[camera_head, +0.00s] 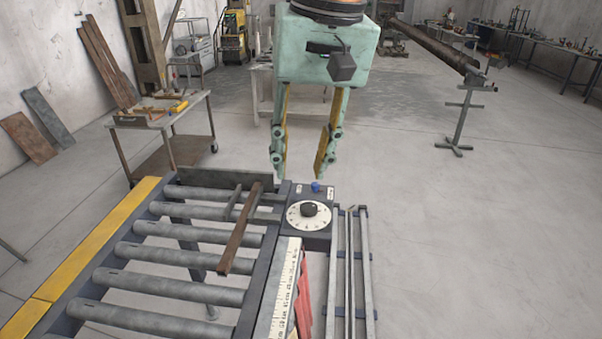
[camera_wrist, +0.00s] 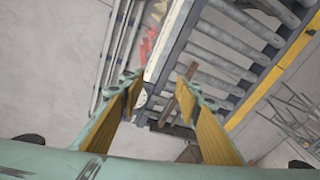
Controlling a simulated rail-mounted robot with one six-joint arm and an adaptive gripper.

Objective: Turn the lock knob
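A black knob (camera_head: 309,209) sits at the centre of a white dial (camera_head: 296,219) on a dark control box (camera_head: 320,238). A small blue knob or button (camera_head: 316,187) is on the same box, behind the dial. Which of them is the lock knob I cannot tell. My gripper (camera_head: 299,170) is open and empty, fingers pointing down, above and beyond the box and apart from it. In the wrist view my two fingers (camera_wrist: 160,77) are spread wide. Part of the white dial (camera_wrist: 141,99) shows beside the left finger, which hides some of it.
A roller conveyor (camera_head: 165,255) with a yellow edge strip (camera_head: 95,240) lies left of the box. A rusty bar (camera_head: 240,230) stretches over the rollers. A ruler scale (camera_head: 280,295) and metal rails (camera_head: 350,275) run toward the front.

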